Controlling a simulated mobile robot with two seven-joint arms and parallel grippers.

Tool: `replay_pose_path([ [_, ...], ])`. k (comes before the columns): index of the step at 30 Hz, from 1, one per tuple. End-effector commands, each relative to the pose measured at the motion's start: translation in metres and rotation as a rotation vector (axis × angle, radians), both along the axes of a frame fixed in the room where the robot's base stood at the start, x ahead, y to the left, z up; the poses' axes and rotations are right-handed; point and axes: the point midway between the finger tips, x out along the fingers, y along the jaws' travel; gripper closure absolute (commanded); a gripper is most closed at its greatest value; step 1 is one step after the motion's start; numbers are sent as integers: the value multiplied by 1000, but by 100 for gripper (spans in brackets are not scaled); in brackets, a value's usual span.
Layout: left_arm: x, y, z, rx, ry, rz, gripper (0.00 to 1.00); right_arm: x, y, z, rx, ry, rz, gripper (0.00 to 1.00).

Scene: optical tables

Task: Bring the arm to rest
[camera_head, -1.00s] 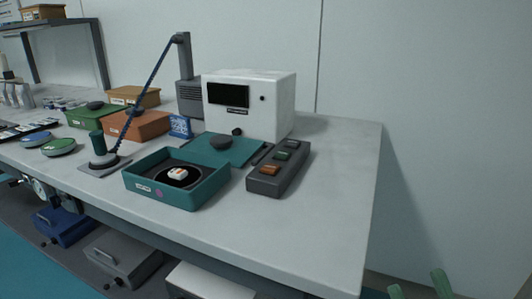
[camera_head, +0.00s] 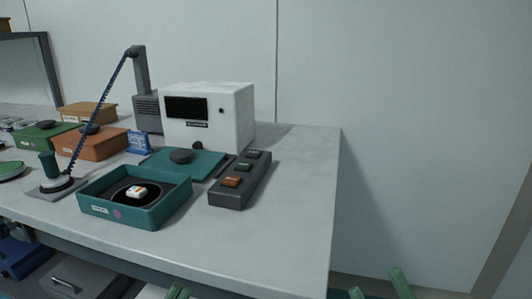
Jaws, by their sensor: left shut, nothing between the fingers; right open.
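My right gripper (camera_head: 378,288) shows at the bottom right as two green fingers spread apart, empty. It is right of the table's corner, over no object. The rest of both arms is out of view.
The grey table (camera_head: 290,215) carries a teal open box (camera_head: 150,218) with a small white piece (camera_head: 137,191), a dark button block (camera_head: 240,185), a white instrument (camera_head: 232,115) and orange box (camera_head: 100,146). Free space lies right of the table, before the wall.

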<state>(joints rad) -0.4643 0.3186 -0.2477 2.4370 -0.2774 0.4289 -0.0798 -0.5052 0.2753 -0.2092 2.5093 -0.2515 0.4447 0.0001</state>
Motion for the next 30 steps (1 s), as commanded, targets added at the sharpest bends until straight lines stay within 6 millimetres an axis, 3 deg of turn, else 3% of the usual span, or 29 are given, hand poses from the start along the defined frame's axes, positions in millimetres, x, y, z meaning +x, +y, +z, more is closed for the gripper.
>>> replay_pose_path([
  [3,-15,20,35,-141,0,-24,100,2,0,2,0,10,-3,55],
  [7,10,21,26,-126,132,11,100,24,-4,-3,2,143,-31,55],
  [14,42,29,-1,-126,388,81,100,57,-12,-29,1,402,-84,55],
  [18,57,36,-28,-124,608,136,100,72,-20,-56,0,624,-127,55],
  [22,59,44,-64,-122,848,193,100,73,-27,-92,-1,867,-167,55],
  [26,44,50,-101,-116,1088,245,100,58,-34,-129,-4,1109,-204,55],
  [30,14,55,-136,-108,1326,290,100,28,-39,-164,-9,1350,-234,55],
])
